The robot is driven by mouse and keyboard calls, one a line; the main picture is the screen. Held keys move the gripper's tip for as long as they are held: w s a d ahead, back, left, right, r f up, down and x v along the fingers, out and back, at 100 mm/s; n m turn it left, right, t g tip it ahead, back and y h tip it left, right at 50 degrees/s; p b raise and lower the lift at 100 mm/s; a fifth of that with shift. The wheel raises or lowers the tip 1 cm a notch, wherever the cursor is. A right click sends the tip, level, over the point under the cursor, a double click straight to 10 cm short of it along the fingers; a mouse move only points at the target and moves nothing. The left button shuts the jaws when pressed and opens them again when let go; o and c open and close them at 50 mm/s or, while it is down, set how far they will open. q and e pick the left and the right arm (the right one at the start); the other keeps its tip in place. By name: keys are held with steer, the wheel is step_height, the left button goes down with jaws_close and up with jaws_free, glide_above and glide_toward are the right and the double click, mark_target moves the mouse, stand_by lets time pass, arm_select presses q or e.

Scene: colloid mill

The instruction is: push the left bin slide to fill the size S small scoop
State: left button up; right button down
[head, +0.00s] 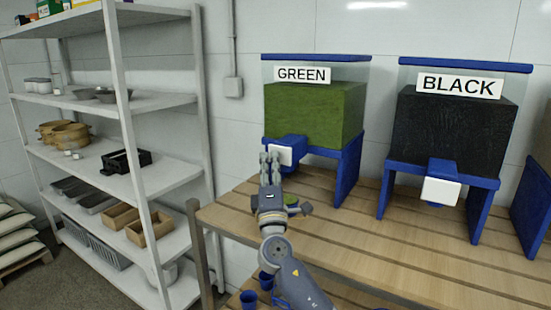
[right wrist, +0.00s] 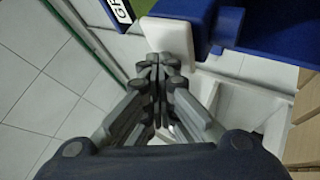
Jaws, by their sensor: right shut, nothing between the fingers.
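The left bin (head: 315,112), labelled GREEN and filled with green material, stands on blue legs on the slatted wooden table. Its white slide (head: 287,155) sits at the front of the blue outlet; the slide also shows in the right wrist view (right wrist: 168,36). My right gripper (head: 269,156) is shut and empty, its fingertips (right wrist: 160,62) at the slide's face; I cannot tell whether they touch. A small round thing with green in it (head: 292,201) shows beside my right wrist, partly hidden; I cannot tell if it is the scoop. My left gripper is out of view.
A bin labelled BLACK (head: 455,130) with its own white slide (head: 441,191) stands to the right. Small blue cups or scoops (head: 249,298) are low by the table (head: 380,255). A white shelf rack (head: 150,102) with trays and baskets stands left.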

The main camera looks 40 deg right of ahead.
steer(key=shift+s+a, duration=0.3)
steer(key=shift+a, duration=0.3)
steer(key=shift+s+a, duration=0.3)
steer(key=shift+a, duration=0.3)
steer(key=shift+a, duration=0.1)
steer(key=shift+s+a, duration=0.3)
steer(key=shift+a, duration=0.45)
steer(key=shift+s+a, duration=0.35)
steer(key=shift+a, duration=0.4)
steer(key=shift+s+a, duration=0.3)
steer(key=shift+a, duration=0.45)
steer(key=shift+f, duration=0.1)
